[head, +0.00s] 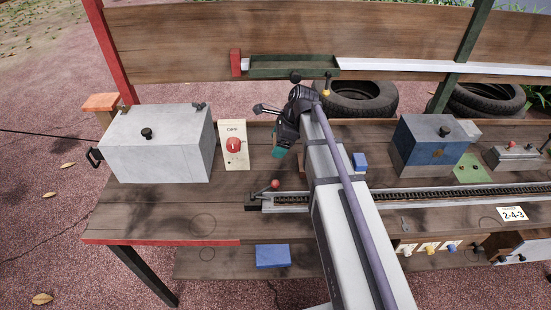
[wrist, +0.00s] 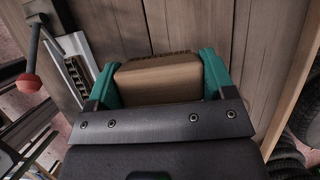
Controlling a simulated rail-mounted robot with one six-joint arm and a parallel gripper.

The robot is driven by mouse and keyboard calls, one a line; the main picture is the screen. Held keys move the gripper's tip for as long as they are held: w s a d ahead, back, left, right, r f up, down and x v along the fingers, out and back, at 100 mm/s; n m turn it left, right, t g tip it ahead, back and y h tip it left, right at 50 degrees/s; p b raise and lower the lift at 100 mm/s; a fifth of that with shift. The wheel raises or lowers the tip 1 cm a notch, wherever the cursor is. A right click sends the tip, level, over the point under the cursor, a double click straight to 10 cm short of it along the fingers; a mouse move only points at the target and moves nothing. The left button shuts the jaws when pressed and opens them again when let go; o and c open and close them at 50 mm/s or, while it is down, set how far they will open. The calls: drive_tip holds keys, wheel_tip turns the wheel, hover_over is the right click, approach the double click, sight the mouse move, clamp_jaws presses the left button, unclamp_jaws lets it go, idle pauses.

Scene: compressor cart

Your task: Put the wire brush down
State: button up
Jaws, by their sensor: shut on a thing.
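My gripper (head: 279,151) hangs over the wooden bench top (head: 180,215), to the right of the white switch panel. In the wrist view, its two teal fingers are shut on the wire brush (wrist: 160,82) from both sides. The brush shows as a light brown wooden block with a thin dark bristle edge along its far side. Grey-brown bench planks lie beyond it. I cannot tell how far the brush is above the planks. In the head view the brush is not clearly visible at the gripper.
A grey metal box (head: 157,150) and the panel with a red knob (head: 233,145) stand left. A red-ball lever (head: 275,184) and chain rail (head: 430,194) run in front. A blue block (head: 360,162) and blue-grey box (head: 432,148) are right. Bare planks lie front left.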

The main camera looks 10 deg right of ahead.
sight(271, 166)
drive_tip(key=b+x, duration=0.2)
drive_tip(key=shift+a+f, duration=0.15)
drive_tip(key=shift+f, duration=0.15)
wheel_tip(271, 166, down, 5)
drive_tip(key=b, duration=0.5)
drive_tip(key=shift+f+b, duration=0.1)
drive_tip(key=shift+b, duration=0.25)
drive_tip(key=shift+r+p, duration=0.3)
drive_tip(key=shift+f, duration=0.25)
drive_tip(key=o, duration=1)
drive_tip(key=shift+r, duration=0.1)
drive_tip(key=shift+r, duration=0.25)
drive_tip(key=p+v, duration=1.1)
drive_tip(key=v, duration=0.1)
